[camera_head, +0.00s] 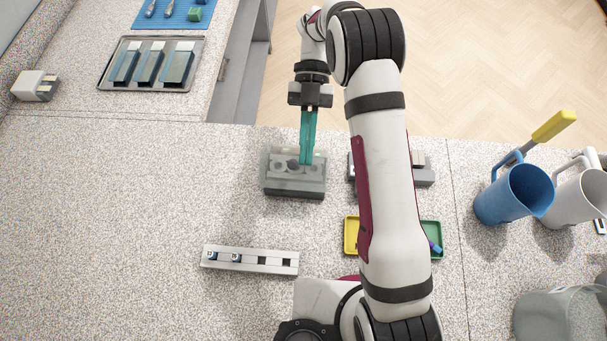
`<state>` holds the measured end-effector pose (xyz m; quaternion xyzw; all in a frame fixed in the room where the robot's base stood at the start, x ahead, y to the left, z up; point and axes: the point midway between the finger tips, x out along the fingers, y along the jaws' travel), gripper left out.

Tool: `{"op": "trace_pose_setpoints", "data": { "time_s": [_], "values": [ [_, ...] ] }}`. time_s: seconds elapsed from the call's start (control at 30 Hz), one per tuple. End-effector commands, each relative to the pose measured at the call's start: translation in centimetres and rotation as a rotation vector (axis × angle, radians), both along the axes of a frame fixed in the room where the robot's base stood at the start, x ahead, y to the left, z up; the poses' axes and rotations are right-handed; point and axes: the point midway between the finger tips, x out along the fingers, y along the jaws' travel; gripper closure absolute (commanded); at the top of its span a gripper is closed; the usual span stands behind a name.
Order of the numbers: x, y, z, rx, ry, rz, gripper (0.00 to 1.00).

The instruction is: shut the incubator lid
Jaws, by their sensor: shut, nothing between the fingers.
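The incubator (293,186) is a small grey box at the middle of the counter, near its far edge. Its top looks see-through, with round dark wells showing. I cannot tell for sure how far its lid stands open. My gripper (306,161) has long teal fingers pointing down, shut and empty. The fingertips are over the right part of the incubator's top; I cannot tell whether they touch it. The fingers hide part of the top.
A metal rack (219,257) with small vials lies in front. My arm partly hides a grey device (424,172), a yellow tray (350,236) and a green tray (431,229). A blue jug (514,194) stands at right.

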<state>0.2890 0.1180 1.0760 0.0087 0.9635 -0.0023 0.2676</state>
Motion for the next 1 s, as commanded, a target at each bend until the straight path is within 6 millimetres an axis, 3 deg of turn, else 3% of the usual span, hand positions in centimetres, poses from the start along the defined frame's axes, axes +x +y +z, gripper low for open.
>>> {"op": "trace_pose_setpoints", "data": {
  "time_s": [0.6,1.0],
  "values": [
    [4.5,-0.1,-3.3,0.0,-0.001,-0.001,1.0],
    [4.7,-0.1,-3.5,0.0,0.0,-0.001,1.0]
  ]
}}
